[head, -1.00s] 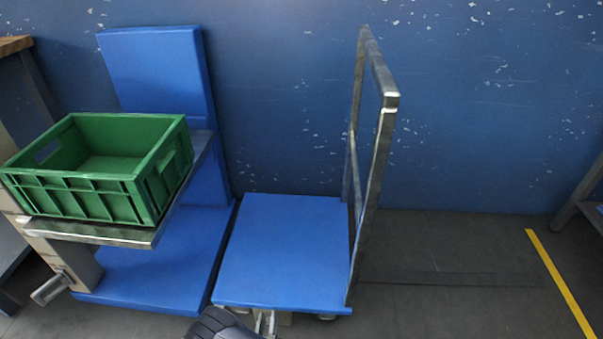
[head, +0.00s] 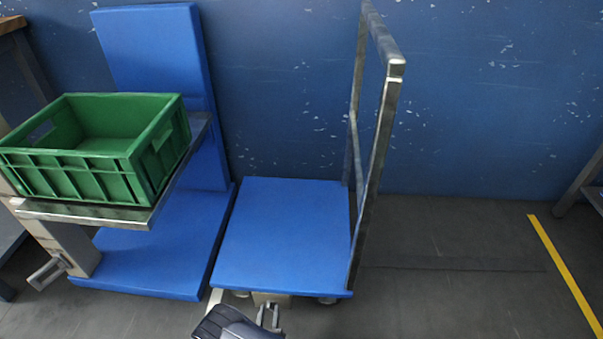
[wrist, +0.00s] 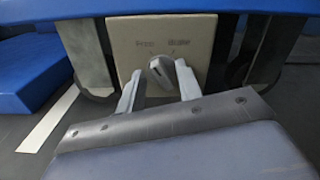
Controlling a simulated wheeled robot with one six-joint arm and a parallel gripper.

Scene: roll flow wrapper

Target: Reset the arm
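My gripper (head: 268,315) is at the bottom of the head view, just in front of the blue platform trolley's front edge. In the wrist view my gripper (wrist: 158,85) has two pale fingers spread apart and holds nothing visible. A beige box (wrist: 125,42) with a dark-tipped grey knob (wrist: 160,68) sits under the platform's edge. The knob shows between and just beyond the fingertips; I cannot tell whether they touch it.
The blue platform trolley (head: 285,235) has a tall metal handle (head: 376,165) on its right. To the left, a green crate (head: 75,182) stands on a metal shelf (head: 90,214) above another blue base (head: 150,265). Floor beyond the handle is clear up to a yellow line (head: 563,270).

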